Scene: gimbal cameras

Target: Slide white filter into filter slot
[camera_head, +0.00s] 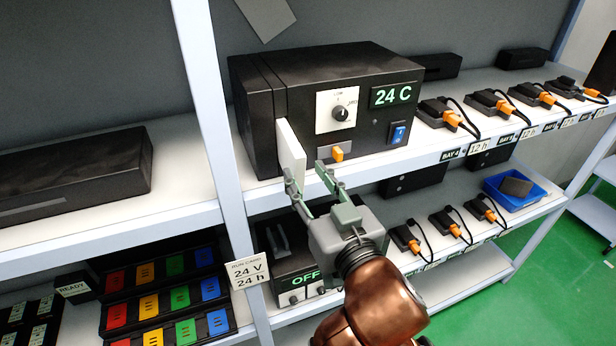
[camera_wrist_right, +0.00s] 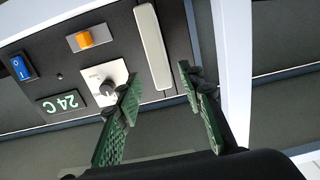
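The white filter (camera_head: 291,150) is a thin upright panel at the left of the front of the black 24 C unit (camera_head: 265,125). Its edge stands out from the dark filter slot, so it is partly in; the slot itself is mostly hidden. My right gripper (camera_head: 307,173) is open and empty, just in front of the filter's lower part. In the right wrist view the filter (camera_wrist_right: 153,46) lies ahead of the gap between the green fingers (camera_wrist_right: 160,78). I cannot tell whether a finger touches it. My left gripper is not in view.
The unit has a dial (camera_head: 339,113), an orange latch (camera_head: 337,154) and a blue switch (camera_head: 398,133). A white shelf post (camera_head: 212,110) stands close to its left. Chargers with orange plugs (camera_head: 452,118) line the shelf to the right. A blue tray (camera_head: 522,193) sits lower right.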

